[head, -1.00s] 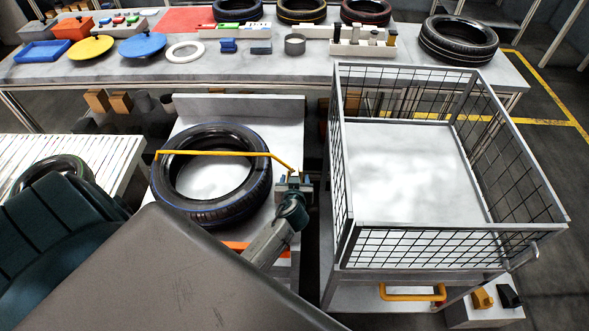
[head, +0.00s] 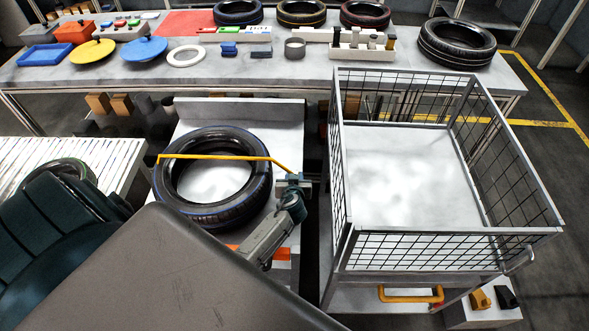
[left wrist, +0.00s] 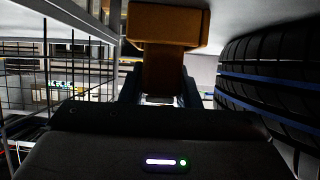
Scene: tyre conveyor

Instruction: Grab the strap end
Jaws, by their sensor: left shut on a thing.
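A yellow-orange strap (head: 215,157) lies across the top of a black tyre (head: 255,190) that rests flat on a pale stand. Its right end bends down beyond the tyre's right edge to my left gripper (head: 292,182). In the left wrist view the strap end (left wrist: 167,25) shows as a wide orange block with a narrower part below it. My left gripper (left wrist: 160,92) is shut on that narrower part. The tyre's ribbed side (left wrist: 265,75) stands close on the right there. My right gripper is in neither view.
A wire-mesh cart (head: 400,262), empty inside, stands close to the right of my left gripper. A slatted conveyor (head: 85,155) with another tyre is at the left. A long table (head: 310,75) with tyres, trays and small parts runs across the back.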

